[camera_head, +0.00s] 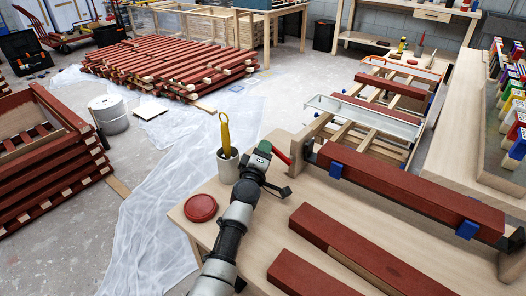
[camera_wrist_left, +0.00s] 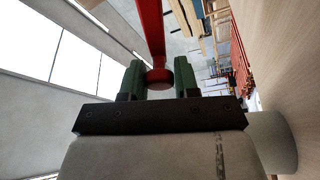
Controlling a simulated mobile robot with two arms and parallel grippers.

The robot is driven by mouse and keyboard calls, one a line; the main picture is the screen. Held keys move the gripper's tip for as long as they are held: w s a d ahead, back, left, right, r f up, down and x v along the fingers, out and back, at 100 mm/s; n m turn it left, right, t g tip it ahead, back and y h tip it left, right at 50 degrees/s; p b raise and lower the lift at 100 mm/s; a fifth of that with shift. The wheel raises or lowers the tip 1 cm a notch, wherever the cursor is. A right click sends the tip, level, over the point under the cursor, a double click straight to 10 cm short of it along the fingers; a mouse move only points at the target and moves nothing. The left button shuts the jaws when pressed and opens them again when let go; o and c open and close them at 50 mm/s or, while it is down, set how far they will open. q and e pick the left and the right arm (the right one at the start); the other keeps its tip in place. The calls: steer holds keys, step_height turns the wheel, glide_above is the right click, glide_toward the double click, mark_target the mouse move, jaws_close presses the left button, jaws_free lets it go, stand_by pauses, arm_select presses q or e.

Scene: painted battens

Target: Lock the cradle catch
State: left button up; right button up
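The cradle holds a long red-painted batten (camera_head: 408,186) with blue blocks (camera_head: 335,170) on it, along the right side of the bench. A dark bracket (camera_head: 309,151) sits at its left end. The catch's red lever (camera_head: 281,155) sticks out toward my left gripper (camera_head: 266,150). In the left wrist view, the lever's round end (camera_wrist_left: 159,78) lies between the green fingers of my left gripper (camera_wrist_left: 160,82). The catch's seat is hidden. My right gripper is not in view.
A white cup (camera_head: 228,165) with a yellow-handled tool stands close to my left gripper. A red round lid (camera_head: 201,208) lies on the bench (camera_head: 250,225). Loose red battens (camera_head: 350,250) lie at the front. A rack (camera_head: 365,122) stands behind.

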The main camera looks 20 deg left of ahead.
arm_select(q)
jaws_close()
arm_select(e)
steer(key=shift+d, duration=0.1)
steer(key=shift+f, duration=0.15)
arm_select(q)
steer(key=shift+s+d+r+m+t+h+b, duration=0.1)
steer(key=shift+d+r+m+t+h+b, duration=0.2)
steer(key=shift+m+b, duration=0.45)
steer(key=shift+s+d+r+m+t+h+b, duration=0.1)
steer(key=shift+d+r+m+t+h+b, duration=0.25)
steer(key=shift+m, duration=0.6)
steer(key=s+d+r+m+h+b, duration=0.2)
steer(key=d+m+h, duration=0.3)
steer(key=m, duration=1)
steer(key=shift+d+r+h+b, duration=0.2)
steer(key=shift+r+h+b, duration=0.25)
steer(key=shift+r+h, duration=0.35)
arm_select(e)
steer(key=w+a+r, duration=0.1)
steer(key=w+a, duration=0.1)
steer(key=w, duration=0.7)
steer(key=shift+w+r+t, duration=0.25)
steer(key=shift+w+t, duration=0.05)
arm_select(q)
steer(key=shift+f, duration=0.1)
